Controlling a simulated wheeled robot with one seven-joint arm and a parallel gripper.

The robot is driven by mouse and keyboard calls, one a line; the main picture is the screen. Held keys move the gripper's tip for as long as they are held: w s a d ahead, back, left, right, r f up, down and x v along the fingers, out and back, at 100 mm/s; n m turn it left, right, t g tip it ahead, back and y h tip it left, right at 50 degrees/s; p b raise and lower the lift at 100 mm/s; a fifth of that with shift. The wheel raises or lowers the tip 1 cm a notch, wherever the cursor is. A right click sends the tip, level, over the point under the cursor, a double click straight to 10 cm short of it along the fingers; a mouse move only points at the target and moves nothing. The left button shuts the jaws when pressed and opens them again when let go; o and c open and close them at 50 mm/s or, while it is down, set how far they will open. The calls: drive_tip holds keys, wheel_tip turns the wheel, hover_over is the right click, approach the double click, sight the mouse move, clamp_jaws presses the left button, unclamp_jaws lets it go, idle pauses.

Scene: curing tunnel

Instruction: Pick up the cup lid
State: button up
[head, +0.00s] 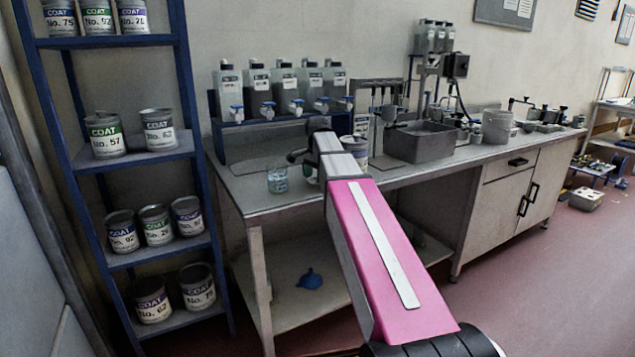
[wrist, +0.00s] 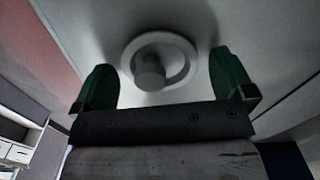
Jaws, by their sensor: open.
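The cup lid (wrist: 150,72), a pale round disc with a ring and a short grey knob, lies on a light grey surface in the wrist view. My gripper (wrist: 163,68) is open, with one green finger on either side of the lid. I see no clear contact between the fingers and the lid. In the head view my pink arm reaches over the near end of the grey bench (head: 240,190). A clear glass beaker (head: 277,180) stands just left of my arm's end.
A can (head: 360,150) stands behind my arm's end. Bottles with blue taps (head: 284,90) line a rack at the back. A grey basin (head: 420,142) sits to the right. A blue shelf of paint cans (head: 150,158) stands at the left. A blue funnel (head: 309,280) lies below.

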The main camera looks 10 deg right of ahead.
drive_tip(key=c, duration=0.8)
drive_tip(key=shift+c, duration=0.2)
